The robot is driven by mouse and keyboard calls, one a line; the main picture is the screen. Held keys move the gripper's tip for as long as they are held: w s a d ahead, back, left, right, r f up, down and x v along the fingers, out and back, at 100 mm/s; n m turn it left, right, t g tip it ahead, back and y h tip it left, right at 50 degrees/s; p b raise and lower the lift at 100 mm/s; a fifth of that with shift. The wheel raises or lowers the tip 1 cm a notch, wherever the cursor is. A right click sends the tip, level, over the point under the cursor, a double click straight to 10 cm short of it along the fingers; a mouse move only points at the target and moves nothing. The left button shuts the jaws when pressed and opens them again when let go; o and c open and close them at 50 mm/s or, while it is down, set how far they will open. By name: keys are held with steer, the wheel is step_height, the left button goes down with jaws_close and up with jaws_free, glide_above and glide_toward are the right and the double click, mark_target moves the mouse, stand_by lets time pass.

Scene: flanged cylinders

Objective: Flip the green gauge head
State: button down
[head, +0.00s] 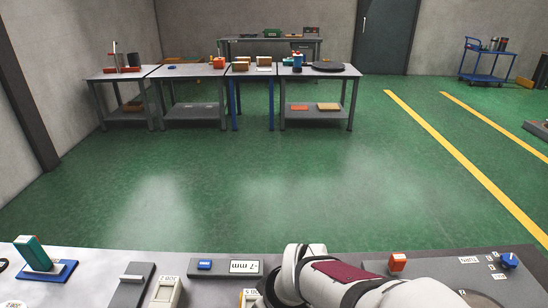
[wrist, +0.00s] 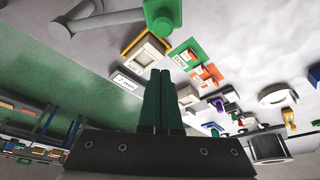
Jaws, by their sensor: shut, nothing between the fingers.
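In the wrist view, a green rounded piece (wrist: 160,14) shows at the top edge, close to a grey rod-like part; it may be the green gauge head, but it is partly cut off. A flat green plate (wrist: 183,52) with a white label lies below it and to the right. My gripper (wrist: 165,74) points at the bench with its two dark green fingers together and nothing between them. It is apart from both green pieces. In the head view my white arm reaches over the bench's near edge and the fingers are out of sight.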

steer(key=v, duration=0.7)
steer(key=shift+w+d, duration=0.1)
steer(key=s+d+f+m+g, duration=0.1)
steer(key=s+d+m, duration=0.2)
steer(key=s+m, duration=0.4)
steer(key=s+d+f+m+g, duration=0.1)
steer(key=s+d+m+g, duration=0.1)
steer(key=s+m, duration=0.5)
steer(key=shift+s+d+f+h, duration=0.3)
steer(key=shift+s+d, duration=0.3)
steer(key=shift+s, duration=0.2)
